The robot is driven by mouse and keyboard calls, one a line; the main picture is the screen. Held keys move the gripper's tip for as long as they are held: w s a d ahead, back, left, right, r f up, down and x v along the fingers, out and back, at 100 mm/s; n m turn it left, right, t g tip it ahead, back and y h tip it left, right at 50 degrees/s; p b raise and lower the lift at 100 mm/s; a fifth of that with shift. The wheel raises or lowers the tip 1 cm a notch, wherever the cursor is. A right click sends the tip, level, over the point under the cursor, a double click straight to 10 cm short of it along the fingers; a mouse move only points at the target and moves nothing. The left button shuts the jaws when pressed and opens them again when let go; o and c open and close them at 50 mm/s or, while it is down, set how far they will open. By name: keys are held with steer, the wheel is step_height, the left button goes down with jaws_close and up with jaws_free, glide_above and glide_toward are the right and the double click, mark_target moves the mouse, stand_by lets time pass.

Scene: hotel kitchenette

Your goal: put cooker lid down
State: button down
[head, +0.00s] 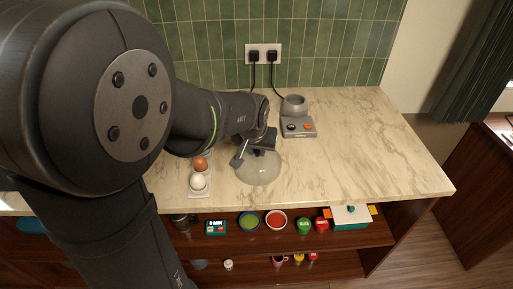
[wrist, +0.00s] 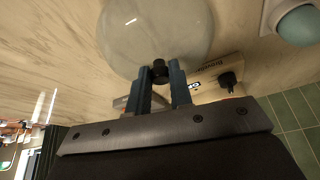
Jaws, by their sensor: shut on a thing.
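The cooker lid (head: 259,170) is a clear, shallow dome with a dark knob, over the marble counter in the head view. My gripper (head: 258,150) is shut on its knob. In the wrist view my gripper's two fingers (wrist: 160,82) close on either side of the black knob (wrist: 160,68), and the clear lid (wrist: 155,30) spreads out beyond them. I cannot tell whether the lid's rim touches the counter. The cooker (head: 294,105), a round grey bowl with a control panel (head: 299,128) in front, stands uncovered behind and right of the lid.
A tray (head: 199,193) with a brown egg (head: 201,163) and a white egg (head: 198,181) is left of the lid. The counter (head: 375,150) is clear to the right. Two plugs sit in the wall socket (head: 263,54). Shelves below hold bowls (head: 276,220) and jars.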

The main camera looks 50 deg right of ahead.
steer(key=c, duration=1.3)
jaws_free()
steer(key=shift+a+r, duration=0.1)
steer(key=shift+r, duration=0.45)
steer(key=v, duration=1.1)
steer(key=shift+s+a, duration=0.1)
